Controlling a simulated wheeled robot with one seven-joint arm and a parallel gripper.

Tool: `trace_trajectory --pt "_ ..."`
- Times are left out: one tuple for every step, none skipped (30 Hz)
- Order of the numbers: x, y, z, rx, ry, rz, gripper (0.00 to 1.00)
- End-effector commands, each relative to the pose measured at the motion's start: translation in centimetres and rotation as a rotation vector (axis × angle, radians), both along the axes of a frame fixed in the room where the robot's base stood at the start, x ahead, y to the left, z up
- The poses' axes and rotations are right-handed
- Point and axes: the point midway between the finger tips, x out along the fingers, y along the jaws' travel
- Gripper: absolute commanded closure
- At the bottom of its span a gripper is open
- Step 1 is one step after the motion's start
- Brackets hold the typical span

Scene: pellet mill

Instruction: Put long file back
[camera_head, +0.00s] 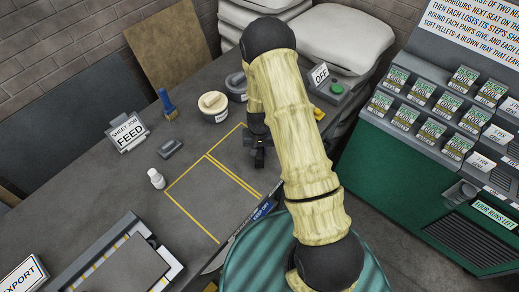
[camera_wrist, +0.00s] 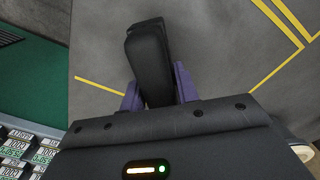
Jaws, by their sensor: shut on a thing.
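My gripper (camera_head: 258,158) is low over the grey bench, at the right side of the yellow-outlined areas. In the wrist view its purple fingers (camera_wrist: 158,88) are shut on a black, rounded, elongated thing (camera_wrist: 147,55). I cannot tell whether this is the long file or its handle; its lower part is hidden by the gripper body. In the head view my arm covers much of the area around the gripper. No other thing that I can clearly tell as the long file shows.
The yellow-outlined areas (camera_head: 205,195) are bare. A blue label (camera_head: 263,211) is at the bench edge. A white tub (camera_head: 213,107), blue brush (camera_head: 167,104), small white bottle (camera_head: 156,179) and feed sign (camera_head: 127,132) stand on the bench. A green rack (camera_head: 415,200) stands right.

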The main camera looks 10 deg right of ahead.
Motion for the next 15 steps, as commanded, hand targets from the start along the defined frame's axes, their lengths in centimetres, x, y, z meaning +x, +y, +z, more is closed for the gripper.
trace_trajectory --pt "0.05 -0.02 -0.01 0.0 -0.001 0.0 1.0" --pt "0.05 -0.03 0.01 0.0 -0.001 -0.001 1.0" --pt "0.05 -0.04 0.03 0.0 -0.001 -0.001 1.0" --pt "0.05 -0.04 0.04 0.0 -0.001 -0.001 1.0" --pt "0.05 -0.04 0.04 0.0 -0.001 -0.001 1.0" --pt "0.05 -0.04 0.04 0.0 -0.001 -0.001 1.0" --pt "0.05 -0.04 0.04 0.0 -0.001 -0.001 1.0" --pt "0.05 -0.05 0.04 0.0 -0.001 -0.001 1.0" --pt "0.05 -0.05 0.04 0.0 -0.001 -0.001 1.0" --pt "0.05 -0.05 0.04 0.0 -0.001 -0.001 1.0" --pt "0.05 -0.05 0.03 0.0 -0.001 -0.001 1.0" --pt "0.04 -0.05 -0.01 0.0 -0.001 -0.001 1.0" --pt "0.04 -0.05 -0.06 0.0 -0.001 -0.001 1.0" --pt "0.04 -0.04 -0.14 0.0 -0.001 -0.001 1.0" --pt "0.04 -0.04 -0.28 0.0 -0.001 -0.001 1.0"
